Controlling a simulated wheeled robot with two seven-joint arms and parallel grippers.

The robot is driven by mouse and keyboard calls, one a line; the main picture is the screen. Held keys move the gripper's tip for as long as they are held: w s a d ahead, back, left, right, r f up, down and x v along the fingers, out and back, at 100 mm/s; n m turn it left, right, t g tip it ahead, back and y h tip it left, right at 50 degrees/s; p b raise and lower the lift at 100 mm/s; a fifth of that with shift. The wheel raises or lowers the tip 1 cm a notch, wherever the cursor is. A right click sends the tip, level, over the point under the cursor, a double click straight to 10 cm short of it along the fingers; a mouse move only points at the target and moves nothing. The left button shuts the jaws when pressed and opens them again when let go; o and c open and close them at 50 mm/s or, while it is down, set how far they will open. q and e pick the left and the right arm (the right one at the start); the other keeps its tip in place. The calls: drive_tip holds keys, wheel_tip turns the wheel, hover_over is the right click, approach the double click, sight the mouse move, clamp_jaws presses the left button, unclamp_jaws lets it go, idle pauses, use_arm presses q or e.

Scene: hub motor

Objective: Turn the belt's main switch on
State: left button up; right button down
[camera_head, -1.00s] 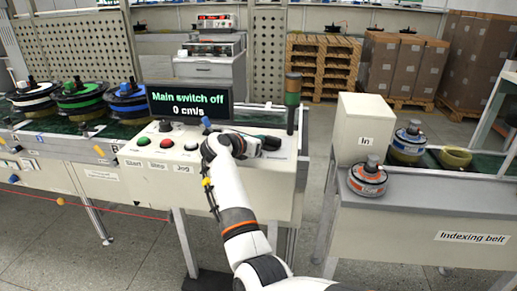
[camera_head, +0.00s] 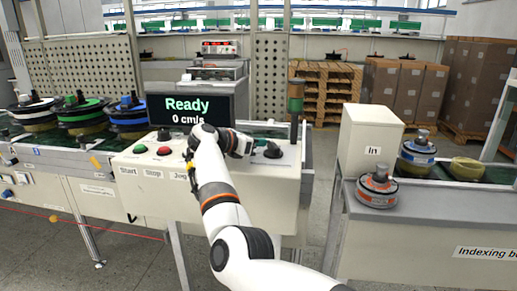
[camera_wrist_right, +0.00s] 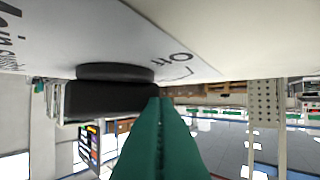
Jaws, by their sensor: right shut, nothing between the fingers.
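The main switch is a dark rotary knob (camera_head: 272,151) at the right end of the cream control console (camera_head: 250,185). The display (camera_head: 188,109) behind it reads "Ready" and "0 cm/s". My right gripper (camera_head: 251,147) is shut and empty, just left of the knob in the head view. In the right wrist view the shut green fingertips (camera_wrist_right: 158,97) are close beside the black knob (camera_wrist_right: 112,92); whether they touch it I cannot tell. Mirrored or upside-down lettering (camera_wrist_right: 180,58) near the knob seems to read "On". My left gripper is out of view.
Green (camera_head: 142,149) and red (camera_head: 164,151) buttons, labelled Start and Stop, sit left of my arm, which partly covers the Jog area. A signal post (camera_head: 296,100) stands behind the knob. The In box (camera_head: 370,138) and indexing belt are to the right, across a gap.

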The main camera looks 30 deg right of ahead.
drive_tip(key=shift+w+d, duration=0.35)
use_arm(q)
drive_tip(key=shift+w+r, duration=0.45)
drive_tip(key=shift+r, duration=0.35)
use_arm(e)
drive_tip(key=shift+w+d, duration=0.2)
drive_tip(key=shift+d, duration=0.15)
drive_tip(key=shift+w+d, duration=0.1)
drive_tip(key=shift+d, duration=0.1)
drive_tip(key=shift+a, duration=0.1)
drive_tip(key=v, duration=1.1)
drive_tip(key=shift+r, duration=0.1)
drive_tip(key=shift+a+r, duration=0.1)
drive_tip(key=shift+a, duration=0.3)
